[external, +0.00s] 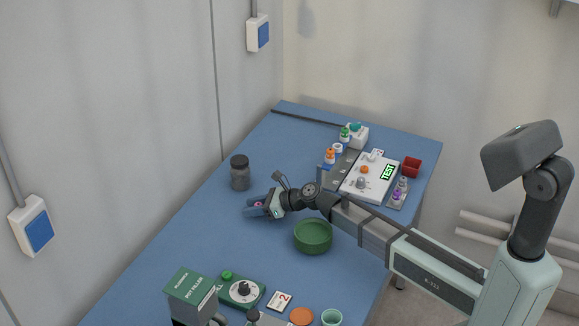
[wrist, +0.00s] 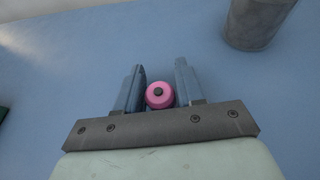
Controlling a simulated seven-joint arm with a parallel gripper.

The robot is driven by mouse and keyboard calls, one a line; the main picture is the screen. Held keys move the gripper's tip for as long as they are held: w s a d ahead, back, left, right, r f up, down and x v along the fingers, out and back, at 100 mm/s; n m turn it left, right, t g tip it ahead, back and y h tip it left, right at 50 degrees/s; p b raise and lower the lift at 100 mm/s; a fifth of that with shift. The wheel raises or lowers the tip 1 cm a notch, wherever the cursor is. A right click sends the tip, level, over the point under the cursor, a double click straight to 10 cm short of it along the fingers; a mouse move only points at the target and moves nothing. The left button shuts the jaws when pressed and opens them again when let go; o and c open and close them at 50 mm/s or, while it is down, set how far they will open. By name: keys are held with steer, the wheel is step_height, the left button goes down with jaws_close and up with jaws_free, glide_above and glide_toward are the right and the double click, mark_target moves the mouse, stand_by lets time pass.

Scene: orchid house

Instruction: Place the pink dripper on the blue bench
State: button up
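The pink dripper (wrist: 160,95) is between the two fingers of my gripper (wrist: 160,68) in the wrist view, with its dark tip facing the camera. It sits close to the left finger, and a gap shows between it and the right finger. My gripper is open around it. In the external view, my gripper (external: 258,208) is low over the blue bench (external: 215,225), and only a small bit of pink (external: 258,204) shows between the fingers. The dripper's underside is hidden, so I cannot tell for sure whether it touches the bench.
A dark grey jar (external: 240,174) stands behind my gripper, and a green bowl (external: 313,236) sits in front to its right. A green device (external: 241,291) and a pot filler box (external: 192,292) are at the front. A white tester (external: 369,177) is at right. Bench left of my gripper is clear.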

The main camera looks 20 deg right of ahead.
steer(key=o, duration=0.3)
steer(key=shift+r, duration=0.2)
steer(key=v, duration=1.2)
steer(key=shift+f, duration=0.1)
